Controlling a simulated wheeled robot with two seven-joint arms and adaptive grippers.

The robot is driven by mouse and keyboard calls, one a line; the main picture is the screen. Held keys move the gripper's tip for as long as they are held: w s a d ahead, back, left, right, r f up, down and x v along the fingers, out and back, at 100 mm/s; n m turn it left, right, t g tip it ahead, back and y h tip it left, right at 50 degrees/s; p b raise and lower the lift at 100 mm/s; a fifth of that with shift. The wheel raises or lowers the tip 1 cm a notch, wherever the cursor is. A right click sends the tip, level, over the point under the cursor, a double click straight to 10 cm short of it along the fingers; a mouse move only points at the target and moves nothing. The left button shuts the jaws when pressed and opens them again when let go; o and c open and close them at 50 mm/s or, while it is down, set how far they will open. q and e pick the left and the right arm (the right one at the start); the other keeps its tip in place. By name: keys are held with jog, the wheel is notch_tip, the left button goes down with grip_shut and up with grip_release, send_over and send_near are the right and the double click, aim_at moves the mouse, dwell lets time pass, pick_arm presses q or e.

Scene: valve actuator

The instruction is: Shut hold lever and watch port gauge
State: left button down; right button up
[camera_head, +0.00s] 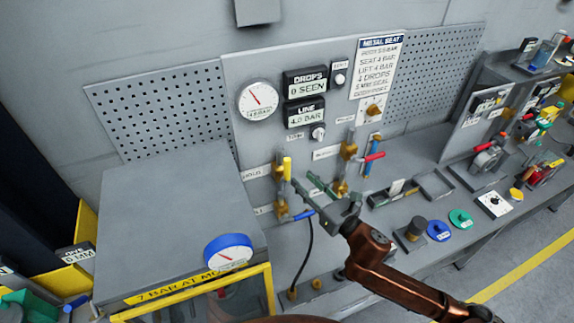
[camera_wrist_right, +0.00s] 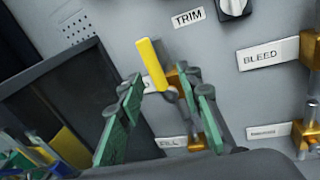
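The hold lever (camera_head: 287,168) has a yellow handle and stands nearly upright on a brass valve beside the HOLD label (camera_head: 252,173). In the right wrist view the yellow handle (camera_wrist_right: 151,64) rises between the fingertips, slightly tilted. My right gripper (camera_head: 308,185) is open, its green-padded fingers (camera_wrist_right: 165,88) spread on either side of the lever's lower part, apart from the handle. A white round gauge (camera_head: 258,101) with a red needle is on the panel, and a blue-rimmed gauge (camera_head: 228,252) sits at the grey box's front; which one is the port gauge is unclear. My left gripper is not in view.
A blue lever (camera_head: 303,215) sits just below the right gripper, and a red lever (camera_head: 374,157) is to its right. DROPS (camera_head: 305,81) and LINE (camera_head: 305,112) displays are above. The grey box (camera_head: 180,220) is at left.

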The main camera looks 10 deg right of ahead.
aim_at(289, 168)
jog(key=shift+w+a+r+n+y, duration=0.2)
jog(key=shift+a+r+n+y, duration=0.1)
jog(key=shift+a+r+n, duration=0.45)
jog(key=p+x, duration=0.2)
jog(key=x, duration=0.5)
jog(key=shift+f, duration=0.2)
jog(key=shift+c, duration=0.6)
grip_shut()
